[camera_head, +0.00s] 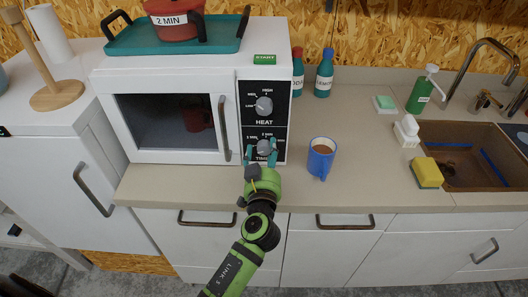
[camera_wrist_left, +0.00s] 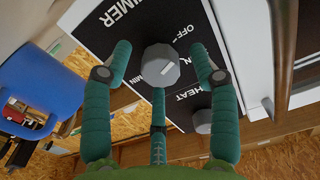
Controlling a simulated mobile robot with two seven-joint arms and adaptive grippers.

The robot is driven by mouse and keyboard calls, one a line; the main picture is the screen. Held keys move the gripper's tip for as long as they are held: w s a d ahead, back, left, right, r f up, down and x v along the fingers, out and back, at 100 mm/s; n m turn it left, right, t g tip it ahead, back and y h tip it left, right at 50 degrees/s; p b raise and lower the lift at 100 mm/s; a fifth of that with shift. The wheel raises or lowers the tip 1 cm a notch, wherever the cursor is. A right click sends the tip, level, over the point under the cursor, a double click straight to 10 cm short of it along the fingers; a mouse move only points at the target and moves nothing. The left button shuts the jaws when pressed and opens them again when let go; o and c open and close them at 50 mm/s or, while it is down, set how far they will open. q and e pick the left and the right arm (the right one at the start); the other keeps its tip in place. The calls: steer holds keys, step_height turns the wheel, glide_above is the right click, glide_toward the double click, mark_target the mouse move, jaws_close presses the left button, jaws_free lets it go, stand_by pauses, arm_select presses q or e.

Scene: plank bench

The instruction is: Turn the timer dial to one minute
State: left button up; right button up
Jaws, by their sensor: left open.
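The grey timer dial (camera_head: 264,147) is the lower knob on the microwave's (camera_head: 170,75) black control panel. It shows large in the left wrist view (camera_wrist_left: 160,66), with a short pale mark on its face; I cannot tell which time it points to. My left gripper (camera_head: 262,156) is open in front of the dial. In the wrist view, its teal fingers (camera_wrist_left: 161,62) stand spread around the dial, with gaps visible on both sides. The fingers and wrist hide part of the timer label in the head view. My right gripper is not in view.
The heat dial (camera_head: 264,104) sits above the timer. A blue mug (camera_head: 321,158) stands on the counter (camera_head: 365,140), close right of the gripper. A red pot (camera_head: 178,22) labelled 2 MIN rests on a teal tray (camera_head: 125,42) atop the microwave. A yellow sponge (camera_head: 427,172) lies by the sink.

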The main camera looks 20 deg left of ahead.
arm_select(q)
steer(key=c, duration=1.1)
steer(key=shift+f, duration=0.1)
steer(key=shift+c, duration=0.2)
steer(key=shift+m+b, duration=0.35)
steer(key=shift+m, duration=0.75)
steer(key=m, duration=0.3)
steer(key=shift+m, duration=0.3)
steer(key=m, duration=0.5)
steer(key=shift+m, duration=0.4)
steer(key=o, duration=1.1)
steer(key=shift+a, duration=0.1)
steer(key=shift+o, duration=0.2)
